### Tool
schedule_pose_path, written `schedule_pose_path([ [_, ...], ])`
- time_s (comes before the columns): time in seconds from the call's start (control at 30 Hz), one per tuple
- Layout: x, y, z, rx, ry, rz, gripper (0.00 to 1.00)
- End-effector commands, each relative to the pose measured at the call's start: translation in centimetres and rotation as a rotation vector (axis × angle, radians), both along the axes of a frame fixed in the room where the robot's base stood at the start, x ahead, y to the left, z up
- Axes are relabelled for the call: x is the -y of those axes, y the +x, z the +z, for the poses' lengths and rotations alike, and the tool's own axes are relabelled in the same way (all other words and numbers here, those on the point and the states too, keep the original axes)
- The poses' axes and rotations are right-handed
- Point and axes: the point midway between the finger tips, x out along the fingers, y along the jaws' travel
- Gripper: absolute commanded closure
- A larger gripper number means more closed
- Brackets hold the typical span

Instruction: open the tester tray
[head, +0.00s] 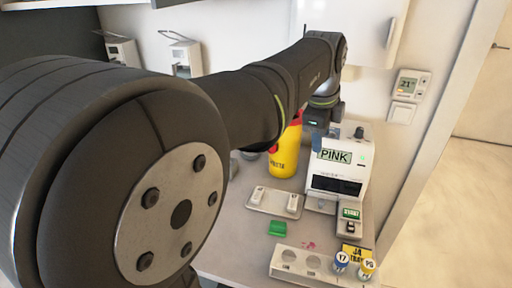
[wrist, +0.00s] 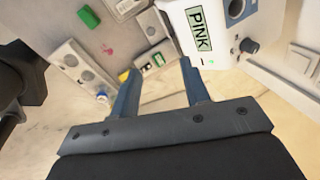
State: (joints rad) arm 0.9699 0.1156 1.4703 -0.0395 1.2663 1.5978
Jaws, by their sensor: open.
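The tester (head: 340,178) is a white box with a sloped front, a green-lit display reading PINK and a dark window below it. It also shows in the wrist view (wrist: 222,45). A low white part stands at the foot of its front; I cannot tell for certain whether this is the tray or how far out it is. My gripper (head: 318,142) is above the tester's upper left, apart from its front. In the wrist view my gripper (wrist: 160,67) has its blue fingers spread, with nothing between them. The right finger appears close beside the tester.
A small unit with a green display (head: 350,213) stands before the tester. A yellow bottle (head: 284,155) is behind left. A white tray (head: 262,207) with two white pieces, a green block (head: 278,228) and a rack (head: 281,268) with capped vials lie on the counter.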

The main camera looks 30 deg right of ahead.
Motion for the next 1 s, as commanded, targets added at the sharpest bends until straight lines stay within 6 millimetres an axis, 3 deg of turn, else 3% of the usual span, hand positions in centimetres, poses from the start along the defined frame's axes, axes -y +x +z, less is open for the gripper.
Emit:
schedule_pose_path([
  [0.03, 1.0, -1.2, -1.4, 0.031, 0.059, -0.071, 0.58],
  [0.2, 3.3, -4.3, -5.0, 0.168, 0.239, -0.292, 0.58],
  [0.47, 5.2, -7.0, -7.4, 0.311, 0.387, -0.494, 0.58],
  [0.67, 5.3, -6.8, -8.7, 0.327, 0.405, -0.513, 0.58],
  [1.0, 5.3, -4.1, -15.1, 0.325, 0.406, -0.51, 0.58],
])
